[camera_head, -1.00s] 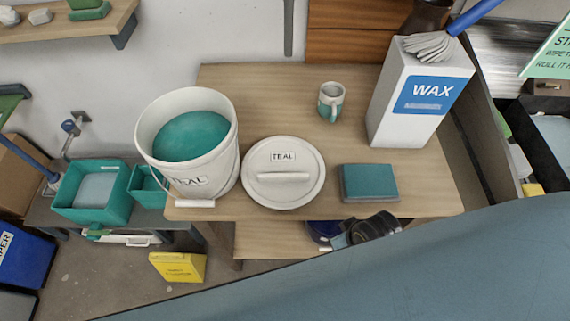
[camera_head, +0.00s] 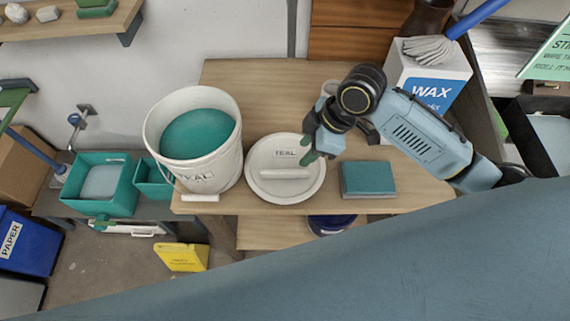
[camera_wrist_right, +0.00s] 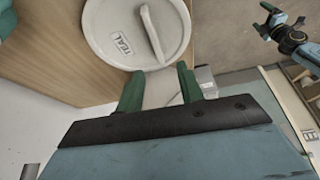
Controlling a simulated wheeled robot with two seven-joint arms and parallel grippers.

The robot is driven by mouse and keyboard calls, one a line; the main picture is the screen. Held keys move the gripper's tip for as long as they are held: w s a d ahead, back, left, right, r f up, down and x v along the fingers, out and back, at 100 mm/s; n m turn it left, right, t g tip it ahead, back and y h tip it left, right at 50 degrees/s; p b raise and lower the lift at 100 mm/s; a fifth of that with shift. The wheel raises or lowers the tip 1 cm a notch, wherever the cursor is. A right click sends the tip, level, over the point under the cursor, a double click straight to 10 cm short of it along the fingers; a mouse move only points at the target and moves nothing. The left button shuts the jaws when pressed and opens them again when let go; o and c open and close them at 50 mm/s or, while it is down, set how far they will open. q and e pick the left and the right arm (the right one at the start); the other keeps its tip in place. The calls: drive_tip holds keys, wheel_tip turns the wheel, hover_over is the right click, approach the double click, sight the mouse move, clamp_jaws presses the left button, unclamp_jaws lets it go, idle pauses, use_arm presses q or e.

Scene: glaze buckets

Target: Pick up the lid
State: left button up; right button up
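The lid (camera_head: 263,190) is a round off-white disc with a bar handle (camera_head: 284,174) and a TEAL label. It lies flat on the wooden table, just right of the white TEAL bucket (camera_head: 222,172), which is open and holds teal glaze. My right gripper (camera_head: 318,146) is over the lid's right edge in the head view. In the right wrist view its two green fingers (camera_wrist_right: 160,76) are apart with nothing between them, and the lid (camera_wrist_right: 176,32) lies beyond the tips. An arm that seems to be my left (camera_wrist_right: 288,38) shows small at upper right there; its finger state is unclear.
A teal block (camera_head: 368,179) lies right of the lid. A white WAX container (camera_head: 430,83) stands at the back right, partly behind my right arm. The table's front edge is close to the lid.

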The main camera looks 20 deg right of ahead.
hover_over(286, 171)
drive_tip(key=s+d, duration=0.1)
drive_tip(key=d, duration=0.1)
drive_tip(key=shift+n, duration=0.3)
wheel_tip(286, 171, down, 6)
drive_tip(key=shift+s+a+f, duration=0.1)
drive_tip(key=shift+w+d+x, duration=0.1)
drive_tip(key=shift+d+x, duration=0.05)
drive_tip(key=shift+x, duration=1.3)
drive_tip(key=shift+w+d+x, duration=0.1)
drive_tip(key=shift+d+x, duration=0.05)
drive_tip(key=shift+x, duration=1.3)
drive_tip(key=shift+d, duration=0.1)
clamp_jaws()
